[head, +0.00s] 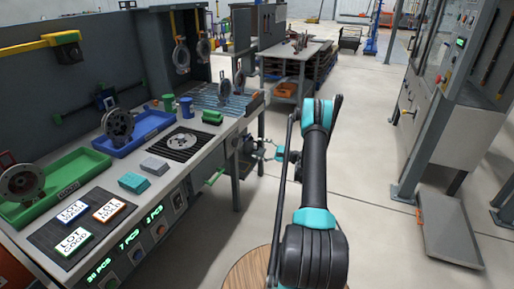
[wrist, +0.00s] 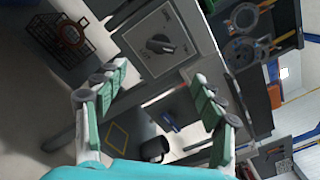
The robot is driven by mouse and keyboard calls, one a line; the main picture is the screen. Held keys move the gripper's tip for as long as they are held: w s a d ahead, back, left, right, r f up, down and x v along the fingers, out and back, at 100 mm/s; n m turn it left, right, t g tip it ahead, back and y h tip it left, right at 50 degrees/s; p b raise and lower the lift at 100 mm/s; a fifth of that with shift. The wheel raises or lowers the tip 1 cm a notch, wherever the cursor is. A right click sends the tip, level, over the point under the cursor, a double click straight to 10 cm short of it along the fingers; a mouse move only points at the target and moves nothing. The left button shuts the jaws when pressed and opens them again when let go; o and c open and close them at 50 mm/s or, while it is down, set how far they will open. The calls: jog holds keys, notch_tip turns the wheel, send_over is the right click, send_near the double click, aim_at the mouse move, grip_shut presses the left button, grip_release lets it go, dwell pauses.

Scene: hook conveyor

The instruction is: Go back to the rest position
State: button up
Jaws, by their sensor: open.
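My gripper (head: 262,150) is at the end of my arm, just right of the workbench's (head: 222,155) far front corner. In the wrist view my gripper (wrist: 160,90) has its two green-padded fingers spread wide with nothing between them. It is open and empty. Beyond the fingers the wrist view shows a grey panel with a dark rotary knob (wrist: 160,44). I cannot tell whether the gripper touches the bench side.
The bench holds a blue tray (head: 135,133), a green tray (head: 75,180), metal discs on hooks and lot cards. A grey cabinet (head: 455,130) and a low grey platform (head: 450,232) stand at right. The floor (head: 375,150) between is clear.

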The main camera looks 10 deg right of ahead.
jog(key=s+a+r+n+g+h, duration=0.3)
jog(key=s+a+r+n, duration=0.15)
jog(key=a+r, duration=0.35)
jog(key=s+a+r+n+g+h, duration=0.1)
jog(key=s+r+n+h, duration=0.15)
jog(key=s, duration=0.35)
jog(key=s+a+r+n+g+h, duration=0.1)
jog(key=s+a+r, duration=0.1)
jog(key=s+r, duration=0.35)
jog(key=s+d+f+n+h, duration=0.1)
jog(key=s+n+h, duration=0.1)
jog(key=s, duration=0.9)
jog(key=s+d+n+g+h, duration=0.1)
jog(key=s+d+n+h, duration=0.1)
jog(key=s, duration=0.9)
jog(key=s+d+f+n+h, duration=0.1)
jog(key=s+n+h, duration=0.3)
jog(key=s, duration=0.7)
jog(key=shift+d+f, duration=0.35)
jog(key=shift+d, duration=0.3)
jog(key=shift+c, duration=0.3)
